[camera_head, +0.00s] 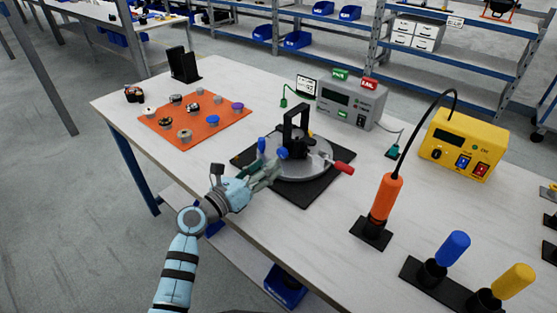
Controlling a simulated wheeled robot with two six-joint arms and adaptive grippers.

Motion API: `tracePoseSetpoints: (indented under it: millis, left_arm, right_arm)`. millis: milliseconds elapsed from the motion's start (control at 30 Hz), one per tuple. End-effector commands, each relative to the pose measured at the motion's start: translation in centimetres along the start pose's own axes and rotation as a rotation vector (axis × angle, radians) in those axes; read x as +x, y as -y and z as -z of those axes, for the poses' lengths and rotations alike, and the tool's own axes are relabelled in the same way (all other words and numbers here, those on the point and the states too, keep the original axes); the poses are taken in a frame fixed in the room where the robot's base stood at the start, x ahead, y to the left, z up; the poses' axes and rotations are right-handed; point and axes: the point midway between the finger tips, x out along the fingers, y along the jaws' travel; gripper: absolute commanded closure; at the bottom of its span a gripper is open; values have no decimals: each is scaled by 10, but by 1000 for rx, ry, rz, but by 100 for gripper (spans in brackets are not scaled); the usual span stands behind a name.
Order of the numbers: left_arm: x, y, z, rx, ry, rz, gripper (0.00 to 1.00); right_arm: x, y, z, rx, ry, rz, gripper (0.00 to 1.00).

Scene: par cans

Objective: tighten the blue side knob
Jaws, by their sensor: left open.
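A round grey fixture (311,170) with a black upright bracket (297,125) sits on a black base plate (335,168) in the middle of the table. A blue knob (283,153) shows on the near left side of the fixture, and a second blue part (262,145) is just left of it. A red handle (344,169) sticks out to the right. My left gripper (272,170) is open, at the fixture's left edge, just below the blue knob. Whether its fingers touch the knob cannot be told. My right gripper is not in view.
An orange mat (213,131) with several small parts lies at the left. A grey box (351,99) and a yellow power unit (461,142) stand behind. An orange screwdriver (384,198) stands upright right of the fixture. Blue (452,247) and yellow (512,281) handled tools stand front right.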

Motion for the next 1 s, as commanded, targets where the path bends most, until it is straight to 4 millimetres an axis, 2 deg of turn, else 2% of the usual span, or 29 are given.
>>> tracePoseSetpoints:
  millis: [100, 300, 433, 633, 667, 933, 1000]
  left_arm:
    - [25, -1, 3, -1, 2, 2, 54]
    - [53, 0, 2, -1, 0, 3, 54]
    - [58, 1, 1, 1, -1, 3, 54]
    - [59, 2, 0, 1, -1, 3, 54]
    - [59, 2, 0, 1, -1, 3, 56]
    - [58, 1, 0, 0, -1, 2, 99]
    - [58, 1, 0, 2, -1, 2, 100]
  right_arm:
    - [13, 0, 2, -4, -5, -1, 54]
    - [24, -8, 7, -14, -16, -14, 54]
    - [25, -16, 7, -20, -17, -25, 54]
    - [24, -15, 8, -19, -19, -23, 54]
    - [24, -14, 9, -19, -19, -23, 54]
    - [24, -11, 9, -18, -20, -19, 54]
    - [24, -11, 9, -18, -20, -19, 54]
